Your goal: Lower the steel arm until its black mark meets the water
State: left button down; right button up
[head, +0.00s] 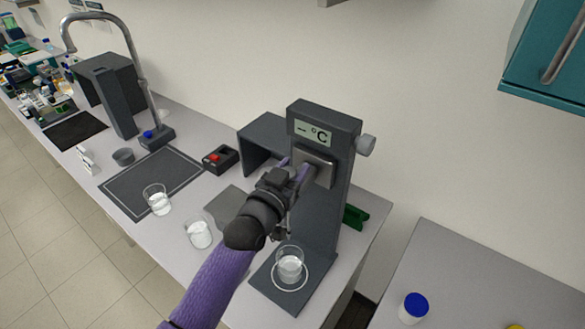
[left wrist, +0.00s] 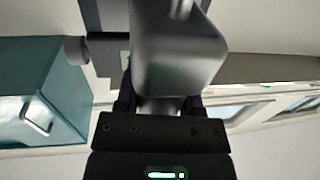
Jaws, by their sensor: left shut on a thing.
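The steel arm (head: 320,168) is a silvery block on the front of the dark grey rig column (head: 322,205). It also fills the upper middle of the left wrist view (left wrist: 175,55). My left gripper (head: 298,171) is shut on it, with the fingers around its near part in the left wrist view (left wrist: 158,104). A glass beaker of water (head: 290,267) stands on a white ring on the rig's base, below the arm. My forearm and gripper hide much of the space between arm and beaker. I cannot make out the black mark. My right gripper is out of view.
The rig's display (head: 313,132) reads "– °C", and a grey knob (head: 366,146) is on its right side. Two more beakers (head: 157,201) (head: 199,234) stand left on the bench. A black box with a red button (head: 220,159) is behind them. A bench gap lies right.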

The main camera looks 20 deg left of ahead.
pick_arm(q)
notch_tip(320, 180, down, 16)
jog(key=b, duration=1.1)
jog(key=shift+b, duration=0.35)
jog(key=shift+c, duration=1.1)
grip_release()
jog(key=s+a+p, duration=0.1)
jog(key=s+a, duration=0.1)
jog(key=s, duration=0.7)
jog(key=shift+s, duration=0.4)
jog(key=shift+r, duration=0.1)
